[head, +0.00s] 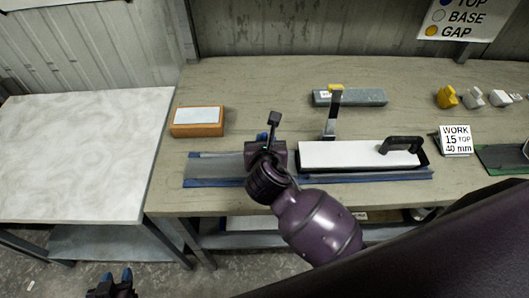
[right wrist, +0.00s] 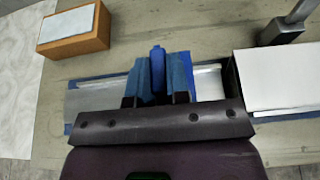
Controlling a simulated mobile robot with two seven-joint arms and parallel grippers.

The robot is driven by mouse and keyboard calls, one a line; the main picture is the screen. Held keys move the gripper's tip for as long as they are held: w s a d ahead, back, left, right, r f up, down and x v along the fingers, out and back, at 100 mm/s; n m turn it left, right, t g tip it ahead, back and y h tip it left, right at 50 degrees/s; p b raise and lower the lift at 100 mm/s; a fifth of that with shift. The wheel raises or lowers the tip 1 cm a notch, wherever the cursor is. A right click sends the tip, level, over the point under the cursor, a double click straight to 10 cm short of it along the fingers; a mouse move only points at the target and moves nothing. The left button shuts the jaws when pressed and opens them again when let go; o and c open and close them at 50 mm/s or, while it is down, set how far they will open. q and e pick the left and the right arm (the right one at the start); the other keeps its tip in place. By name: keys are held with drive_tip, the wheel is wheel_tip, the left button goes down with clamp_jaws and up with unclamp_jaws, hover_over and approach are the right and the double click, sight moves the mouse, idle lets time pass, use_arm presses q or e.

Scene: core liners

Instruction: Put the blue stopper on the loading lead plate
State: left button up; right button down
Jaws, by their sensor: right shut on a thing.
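The blue stopper (right wrist: 158,72) is between the fingers of my right gripper (right wrist: 160,82), which is shut on it, in the right wrist view. The gripper holds it over a flat grey plate (right wrist: 99,98) on a blue strip; whether stopper and plate touch, I cannot tell. This plate, seemingly the loading lead plate, shows in the head view (head: 213,170), left of a white-topped dark tray (head: 345,155). There my right gripper (head: 269,143) hides part of the plate and the stopper. My left gripper (head: 116,279) is open and empty at the bottom left, below the workbench.
An orange block with a pale top (head: 197,121) stands behind the plate. An upright dark post (head: 333,115) and a grey bar (head: 365,97) are behind the tray. A work sign (head: 456,140) and several small blocks are at right. The white side table (head: 80,150) is clear.

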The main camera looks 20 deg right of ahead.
wheel_tip(320, 180, down, 4)
drive_tip(key=shift+b, duration=0.4)
drive_tip(key=shift+f, duration=0.2)
drive_tip(key=c, duration=1.1)
unclamp_jaws()
drive_tip(key=shift+r, duration=0.15)
drive_tip(key=shift+s+r, duration=0.1)
drive_tip(key=shift+s, duration=0.2)
drive_tip(key=v, duration=1.1)
drive_tip(key=shift+s+p, duration=0.25)
drive_tip(key=shift+p, duration=0.15)
drive_tip(key=shift+a, duration=0.2)
